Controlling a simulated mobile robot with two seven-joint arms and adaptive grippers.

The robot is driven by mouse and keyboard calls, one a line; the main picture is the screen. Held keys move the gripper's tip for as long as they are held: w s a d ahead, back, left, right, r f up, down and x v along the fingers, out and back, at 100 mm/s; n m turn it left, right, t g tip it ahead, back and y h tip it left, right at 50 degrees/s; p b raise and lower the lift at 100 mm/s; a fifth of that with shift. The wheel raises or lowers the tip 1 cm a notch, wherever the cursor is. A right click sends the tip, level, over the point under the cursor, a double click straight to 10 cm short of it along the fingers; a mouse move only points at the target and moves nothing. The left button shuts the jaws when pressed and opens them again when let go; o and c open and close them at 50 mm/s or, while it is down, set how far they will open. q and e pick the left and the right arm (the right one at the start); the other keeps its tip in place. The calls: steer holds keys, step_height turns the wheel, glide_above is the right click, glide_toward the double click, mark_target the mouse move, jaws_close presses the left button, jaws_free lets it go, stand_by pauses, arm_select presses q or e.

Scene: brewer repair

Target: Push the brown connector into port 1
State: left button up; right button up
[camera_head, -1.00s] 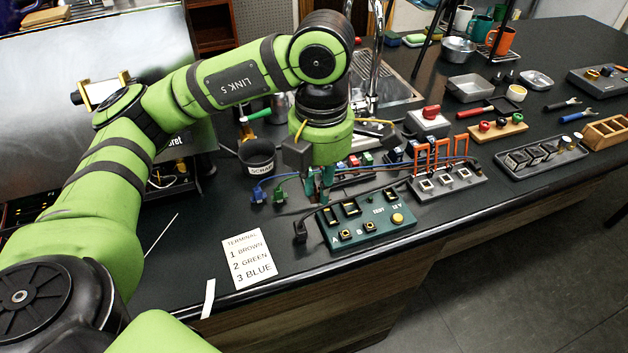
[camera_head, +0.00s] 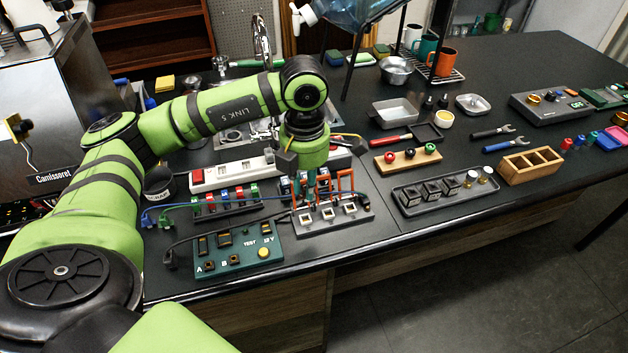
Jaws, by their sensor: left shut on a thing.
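My left gripper (camera_head: 310,187) points down over the left end of a grey block with three square ports (camera_head: 335,228). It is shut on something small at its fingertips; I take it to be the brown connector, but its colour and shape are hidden. The leftmost port (camera_head: 305,219) is just below and in front of the fingertips. I cannot tell whether the held piece touches it. A blue connector (camera_head: 149,219) and a green connector (camera_head: 165,221) lie on the counter at the left. My right gripper is out of view.
A green test box (camera_head: 238,248) stands in front and left of the port block, with a black plug (camera_head: 171,259) beside it. A rack of coloured parts (camera_head: 225,205) is behind. A grey tray (camera_head: 440,195) is at the right. Bare counter lies between block and tray.

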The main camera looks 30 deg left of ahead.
arm_select(q)
steer(key=shift+s+a+f+b, duration=0.15)
steer(key=shift+a+f+b, duration=0.15)
steer(key=shift+f, duration=0.25)
steer(key=shift+f+b, duration=0.45)
steer(key=shift+f, duration=0.2)
steer(key=shift+f+b, duration=0.9)
steer(key=shift+f, duration=0.9)
steer(key=shift+d, duration=0.1)
steer(key=shift+f+b, duration=0.4)
steer(key=shift+b, duration=0.6)
steer(key=shift+f+b, duration=0.3)
steer(key=shift+b, duration=0.3)
stand_by(0.4)
